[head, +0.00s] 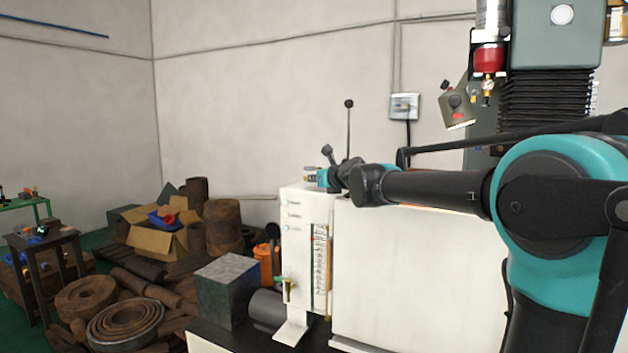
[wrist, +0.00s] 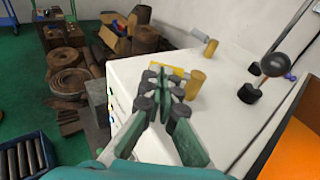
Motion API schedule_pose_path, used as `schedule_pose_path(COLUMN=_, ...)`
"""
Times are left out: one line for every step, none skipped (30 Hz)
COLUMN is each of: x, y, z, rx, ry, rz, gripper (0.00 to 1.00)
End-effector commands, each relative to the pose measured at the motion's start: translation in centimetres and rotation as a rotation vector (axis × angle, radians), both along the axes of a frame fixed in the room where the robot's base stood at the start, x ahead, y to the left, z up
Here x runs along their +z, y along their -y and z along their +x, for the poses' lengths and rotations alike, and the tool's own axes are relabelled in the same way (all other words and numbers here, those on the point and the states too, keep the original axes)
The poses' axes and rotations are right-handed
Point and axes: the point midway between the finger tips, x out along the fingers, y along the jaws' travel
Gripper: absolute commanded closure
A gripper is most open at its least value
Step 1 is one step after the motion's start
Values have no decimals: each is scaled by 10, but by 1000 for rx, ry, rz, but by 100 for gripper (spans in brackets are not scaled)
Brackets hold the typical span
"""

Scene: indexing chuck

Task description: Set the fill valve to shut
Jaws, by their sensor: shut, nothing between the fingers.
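My gripper (wrist: 166,82) is shut and empty, with its fingertips over the top of the white cabinet (wrist: 225,125). Close by the fingertips on that top is a brass cylinder (wrist: 195,82) with a yellow lever (wrist: 172,71) beside it, partly hidden by the fingers. A second brass cylinder (wrist: 210,47) with a pale lever stands farther back. I cannot read any label, so which one is the fill valve is unclear. In the head view my gripper (head: 324,178) is at the cabinet's top left; contact with the fittings cannot be told.
A black ball-ended lever (wrist: 275,63) and a black knob (wrist: 249,93) rise from the top at right. A brass tap (head: 288,288) is on the cabinet's front. A cardboard box (head: 160,235) and rusty stock lie left. An orange surface (wrist: 290,150) is at lower right.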

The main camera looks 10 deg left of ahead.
Motion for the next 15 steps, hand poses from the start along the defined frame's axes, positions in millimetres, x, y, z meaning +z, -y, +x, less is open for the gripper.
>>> schedule_pose_path(x=0, y=-1, z=0, rx=1, ry=0, rz=0, gripper=100)
schedule_pose_path(x=0, y=-2, z=1, rx=1, ry=0, rz=0, gripper=100)
schedule_pose_path(x=0, y=-2, z=1, rx=1, ry=0, rz=0, gripper=100)
schedule_pose_path(x=0, y=-3, z=1, rx=1, ry=0, rz=0, gripper=100)
schedule_pose_path(x=0, y=-4, z=2, rx=1, ry=0, rz=0, gripper=100)
schedule_pose_path(x=0, y=-5, z=2, rx=1, ry=0, rz=0, gripper=100)
schedule_pose_path(x=0, y=-6, z=3, rx=2, ry=0, rz=0, gripper=100)
schedule_pose_path(x=0, y=-7, z=3, rx=2, ry=0, rz=0, gripper=100)
schedule_pose_path(x=0, y=-8, z=4, rx=2, ry=0, rz=0, gripper=100)
schedule_pose_path(x=0, y=-10, z=5, rx=2, ry=0, rz=0, gripper=100)
schedule_pose_path(x=0, y=-11, z=6, rx=2, ry=0, rz=0, gripper=100)
schedule_pose_path(x=0, y=-13, z=7, rx=2, ry=0, rz=0, gripper=100)
schedule_pose_path(x=0, y=-14, z=9, rx=2, ry=0, rz=0, gripper=100)
schedule_pose_path(x=0, y=-15, z=10, rx=2, ry=0, rz=0, gripper=100)
schedule_pose_path(x=0, y=-17, z=12, rx=1, ry=0, rz=0, gripper=100)
